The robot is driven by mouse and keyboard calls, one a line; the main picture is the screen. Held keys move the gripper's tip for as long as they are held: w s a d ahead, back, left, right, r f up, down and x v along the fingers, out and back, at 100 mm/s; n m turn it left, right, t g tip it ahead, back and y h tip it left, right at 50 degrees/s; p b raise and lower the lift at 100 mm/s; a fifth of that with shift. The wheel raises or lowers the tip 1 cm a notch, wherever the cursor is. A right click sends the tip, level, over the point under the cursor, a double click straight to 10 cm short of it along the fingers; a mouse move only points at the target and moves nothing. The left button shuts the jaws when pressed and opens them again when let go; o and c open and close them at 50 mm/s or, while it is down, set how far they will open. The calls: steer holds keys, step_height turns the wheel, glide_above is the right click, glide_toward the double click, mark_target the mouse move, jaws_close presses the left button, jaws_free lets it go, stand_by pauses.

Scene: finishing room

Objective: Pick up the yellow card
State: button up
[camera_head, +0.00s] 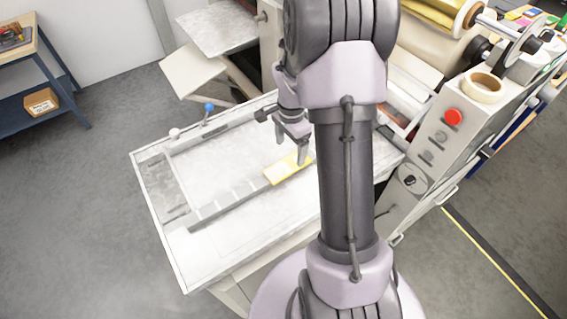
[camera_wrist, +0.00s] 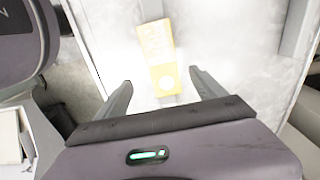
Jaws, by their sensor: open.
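My gripper (camera_head: 303,158) is above the card's right end in the head view. In the wrist view its two fingers (camera_wrist: 160,84) are spread apart, with the card's near end in view between and beyond them. Nothing is held. My arm hides part of the table to the right of the card.
A grey guide strip (camera_head: 212,211) with tick marks runs along the table near the card. A blue-knobbed lever (camera_head: 208,108) stands at the back left edge. A machine with a red button (camera_head: 453,117) and a tape roll (camera_head: 484,88) stands to the right.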

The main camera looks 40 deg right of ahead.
mark_target(288, 165)
steer(key=f, duration=0.6)
steer(key=shift+w+a+f+b, duration=0.2)
steer(key=shift+w+f+b, duration=0.05)
steer(key=shift+f+b, duration=0.15)
steer(key=shift+r, duration=0.1)
steer(key=shift+s, duration=0.1)
steer(key=shift+c, duration=0.4)
steer(key=c, duration=1.4)
